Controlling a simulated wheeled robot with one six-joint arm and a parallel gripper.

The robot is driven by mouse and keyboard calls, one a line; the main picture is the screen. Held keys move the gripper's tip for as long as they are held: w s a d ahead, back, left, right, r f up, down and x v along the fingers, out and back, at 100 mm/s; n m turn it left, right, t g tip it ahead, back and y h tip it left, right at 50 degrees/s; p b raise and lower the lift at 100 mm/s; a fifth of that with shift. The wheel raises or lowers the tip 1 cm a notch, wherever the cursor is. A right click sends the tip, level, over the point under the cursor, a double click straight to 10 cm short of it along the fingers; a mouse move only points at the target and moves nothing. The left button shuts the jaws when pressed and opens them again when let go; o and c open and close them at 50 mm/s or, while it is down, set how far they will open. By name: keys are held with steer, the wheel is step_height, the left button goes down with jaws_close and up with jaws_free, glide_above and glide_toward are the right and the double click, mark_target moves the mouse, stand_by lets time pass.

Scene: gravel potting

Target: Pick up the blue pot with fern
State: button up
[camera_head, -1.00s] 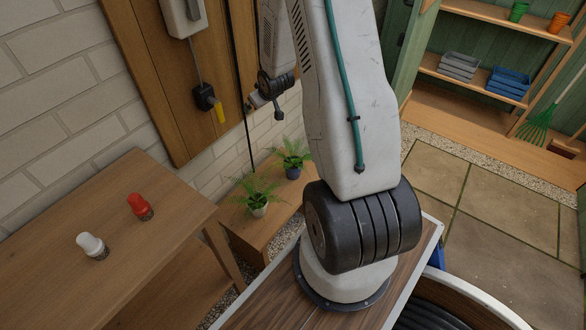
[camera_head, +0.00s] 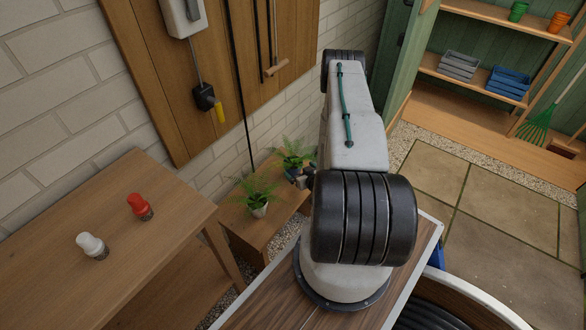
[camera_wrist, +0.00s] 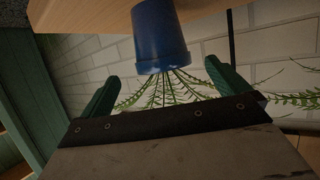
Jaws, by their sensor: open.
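The blue pot (camera_wrist: 160,35) shows upside down in the wrist view, standing on a wooden surface, with its fern (camera_wrist: 165,90) spreading from its rim. My gripper (camera_wrist: 162,72) is open, its two green fingers apart to the left and right of the fern and rim. I cannot tell whether they touch anything. In the head view the fern (camera_head: 293,152) rises behind my gripper (camera_head: 302,178), and the blue pot is mostly hidden there.
A second fern in a pale pot (camera_head: 259,209) stands to the left on the same low wooden bench (camera_head: 245,228). A brick wall (camera_head: 215,180) runs close behind. A wooden table (camera_head: 150,225) at left holds a red-topped shaker (camera_head: 139,206) and a white-topped one (camera_head: 92,245).

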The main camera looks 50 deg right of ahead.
mark_target(295, 165)
steer(key=x, duration=0.6)
steer(key=shift+w+r, duration=0.15)
steer(key=shift+w, duration=0.35)
steer(key=c, duration=1.3)
